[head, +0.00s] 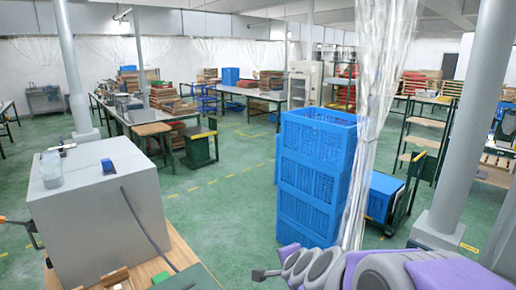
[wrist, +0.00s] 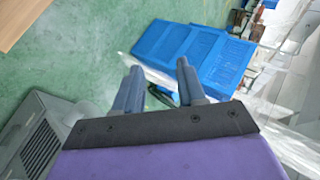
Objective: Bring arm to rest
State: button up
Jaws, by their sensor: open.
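My gripper (wrist: 156,84) shows in the wrist view with its two blue-grey fingers apart and nothing between them. In the head view my arm, purple and grey, stretches across the lower right, and the gripper end (head: 262,274) lies low in the middle, above the floor. A stack of blue crates (head: 316,175) stands just behind the arm. The crates also show beyond the fingers in the wrist view (wrist: 190,48). I cannot tell the exact gap between arm and crates.
A grey box-shaped cabinet (head: 95,205) stands on a wooden table at the left. A clear plastic curtain (head: 368,130) hangs beside the crates, near a grey pillar (head: 470,130). Open green floor (head: 225,215) lies between cabinet and crates. Long work tables (head: 135,117) stand farther back.

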jog(key=s+a+f+n+g+y, duration=0.1)
jog(key=s+a+n+g+y, duration=0.15)
jog(key=s+n+g, duration=0.95)
jog(key=s+d+n+h, duration=0.1)
jog(key=s+d, duration=0.3)
jog(key=s, duration=0.8)
jog(key=s+d+f+n+h, duration=0.1)
jog(key=s+d, duration=0.4)
jog(key=s, duration=0.8)
jog(key=shift+s+f+h, duration=0.2)
jog(key=shift+h, duration=0.65)
